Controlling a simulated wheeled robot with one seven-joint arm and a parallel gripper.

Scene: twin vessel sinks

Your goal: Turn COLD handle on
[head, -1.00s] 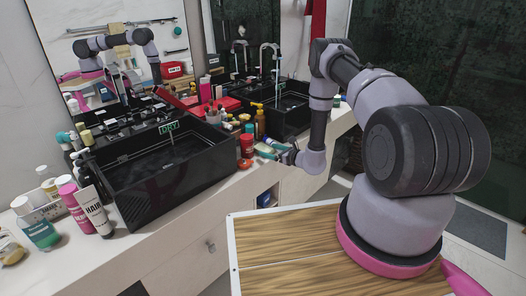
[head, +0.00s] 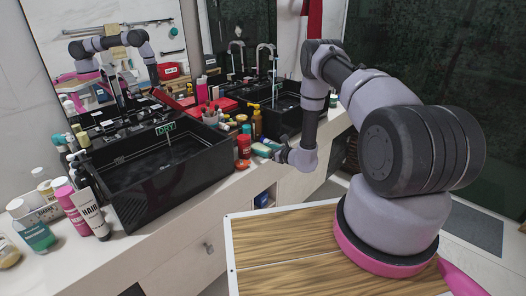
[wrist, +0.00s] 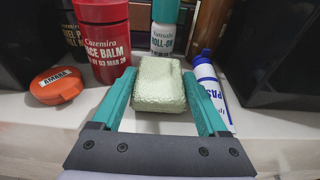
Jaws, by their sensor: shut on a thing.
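My gripper (wrist: 158,88) has two teal fingers, one on each side of a pale green, rough-surfaced block (wrist: 158,84), and is shut on it. In the head view my gripper (head: 280,154) is low at the counter's front edge, between the two sinks. The near black sink (head: 150,195) has a tag reading DRY (head: 165,127) above it. The far black sink (head: 283,112) has a curved faucet (head: 270,58) behind it. I cannot make out a COLD handle in either view.
Around the block stand a red balm jar (wrist: 104,45), an orange case (wrist: 57,86), a roll-on bottle (wrist: 166,30) and a white-and-blue tube (wrist: 210,88). Black sink walls (wrist: 270,60) flank this gap. Bottles (head: 85,205) crowd the near counter end.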

